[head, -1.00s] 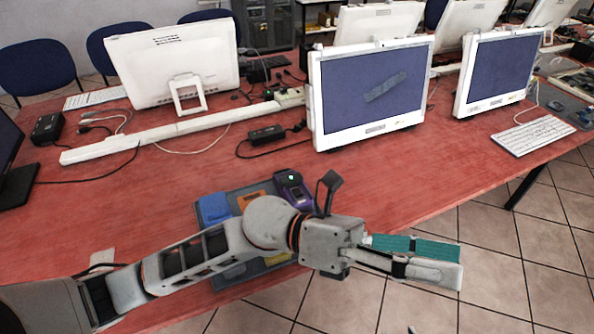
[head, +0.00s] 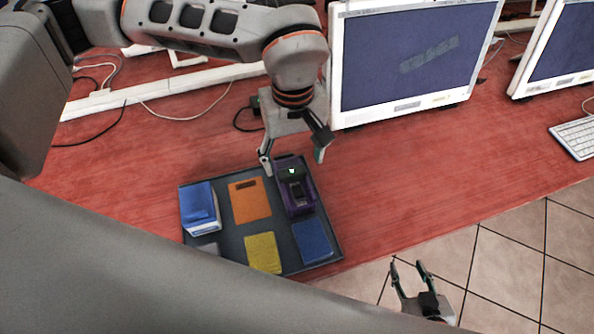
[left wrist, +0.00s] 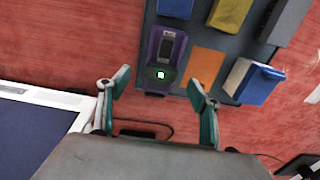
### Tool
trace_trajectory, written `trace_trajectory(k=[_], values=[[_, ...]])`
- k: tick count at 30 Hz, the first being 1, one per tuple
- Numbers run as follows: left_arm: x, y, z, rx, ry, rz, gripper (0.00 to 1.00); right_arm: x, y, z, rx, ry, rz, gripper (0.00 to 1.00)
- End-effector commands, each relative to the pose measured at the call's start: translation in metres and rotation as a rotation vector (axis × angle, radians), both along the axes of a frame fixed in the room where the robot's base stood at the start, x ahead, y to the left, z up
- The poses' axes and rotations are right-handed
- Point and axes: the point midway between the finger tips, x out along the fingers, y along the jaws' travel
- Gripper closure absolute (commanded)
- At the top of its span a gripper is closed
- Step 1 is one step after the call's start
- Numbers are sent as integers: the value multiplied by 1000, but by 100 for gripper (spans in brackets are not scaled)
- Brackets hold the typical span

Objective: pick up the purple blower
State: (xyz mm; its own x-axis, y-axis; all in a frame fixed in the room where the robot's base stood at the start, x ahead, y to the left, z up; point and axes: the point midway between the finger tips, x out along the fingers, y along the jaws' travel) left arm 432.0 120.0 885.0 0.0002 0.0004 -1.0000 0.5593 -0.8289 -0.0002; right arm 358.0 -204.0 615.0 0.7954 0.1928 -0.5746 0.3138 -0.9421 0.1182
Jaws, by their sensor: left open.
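The purple blower (head: 296,194), a dark purple device with a small green light, lies in the back right corner of a grey tray (head: 232,238) on the red table. My left gripper (head: 292,158) is open and empty, pointing down just behind the blower's far end. In the left wrist view the blower (left wrist: 164,60) shows beyond and between the open fingertips (left wrist: 158,78), its lit end nearest. It looks clear of both fingers. My right gripper (head: 407,264) is open and empty at the lower right, in front of the table edge over the tiled floor.
The tray also holds a blue block (head: 201,208), an orange piece (head: 249,201), a yellow piece (head: 263,253) and a blue piece (head: 312,241). A monitor (head: 410,60) stands behind to the right. Black cables lie behind the tray. The table right of the tray is clear.

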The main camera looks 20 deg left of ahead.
Motion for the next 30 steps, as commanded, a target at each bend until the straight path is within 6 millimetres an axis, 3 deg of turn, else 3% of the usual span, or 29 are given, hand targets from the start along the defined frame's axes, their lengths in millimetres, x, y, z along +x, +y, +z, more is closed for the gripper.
trace_trajectory(k=[16,26,27,30], values=[[0,3,-66,0,4,0,36,-6,0,-4,-1,10,1,60],[1,3,-75,0,1,0,36,-4,0,-3,0,6,2,60],[1,3,-74,0,1,0,39,-4,1,-3,0,6,2,60],[1,3,-74,0,1,0,65,-3,1,-3,0,6,2,60]])
